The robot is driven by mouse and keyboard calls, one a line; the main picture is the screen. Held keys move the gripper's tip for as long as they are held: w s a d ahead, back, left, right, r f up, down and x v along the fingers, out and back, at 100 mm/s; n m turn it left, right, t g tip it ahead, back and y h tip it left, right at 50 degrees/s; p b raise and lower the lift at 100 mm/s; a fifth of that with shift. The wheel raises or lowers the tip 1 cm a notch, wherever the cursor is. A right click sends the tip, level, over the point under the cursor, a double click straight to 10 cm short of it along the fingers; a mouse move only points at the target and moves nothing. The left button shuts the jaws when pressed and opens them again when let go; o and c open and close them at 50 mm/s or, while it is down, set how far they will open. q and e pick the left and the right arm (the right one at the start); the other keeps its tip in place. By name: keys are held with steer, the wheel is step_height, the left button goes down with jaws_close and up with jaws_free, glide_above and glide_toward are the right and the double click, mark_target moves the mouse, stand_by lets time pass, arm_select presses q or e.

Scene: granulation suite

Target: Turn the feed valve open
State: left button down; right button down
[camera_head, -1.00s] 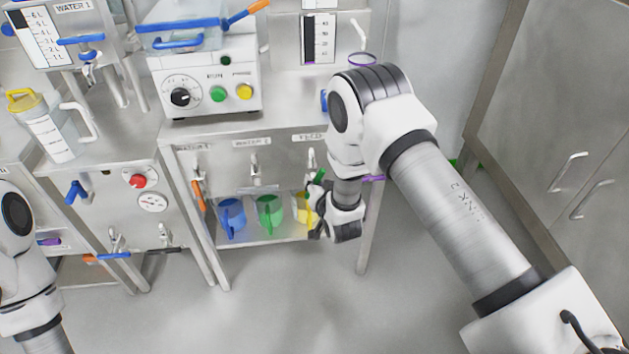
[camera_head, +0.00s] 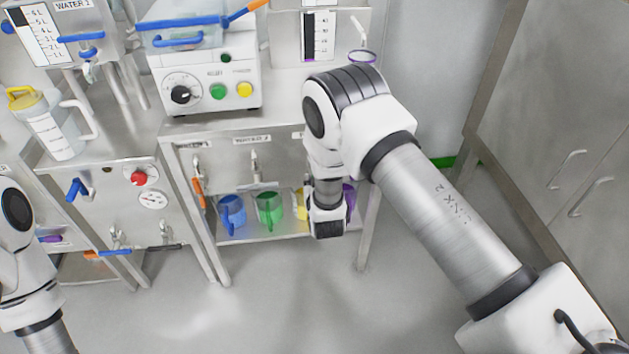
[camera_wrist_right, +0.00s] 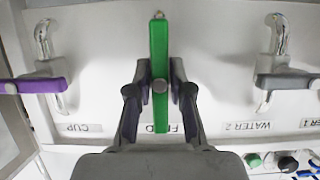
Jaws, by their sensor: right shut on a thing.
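The feed valve (camera_wrist_right: 159,40) has a green lever handle that stands lengthwise in the right wrist view. Its label is upside down there and partly hidden by the handle. My right gripper (camera_wrist_right: 159,86) has one finger on each side of the handle and is shut on it. In the head view my right wrist (camera_head: 327,215) hides the feed valve and the gripper's fingers. My left arm (camera_head: 20,250) shows at the left edge, but its gripper is out of view.
In the right wrist view a purple-handled valve (camera_wrist_right: 30,85) and a grey-handled valve (camera_wrist_right: 285,81) flank the feed valve, both handles crosswise. Below the panel stand a blue jug (camera_head: 231,210), a green jug (camera_head: 268,207) and a partly hidden yellow jug (camera_head: 300,205). The floor in front is clear.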

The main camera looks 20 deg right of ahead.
steer(key=c, duration=1)
jaws_free()
steer(key=shift+c, duration=0.2)
steer(key=v, duration=1.2)
steer(key=shift+f, duration=0.1)
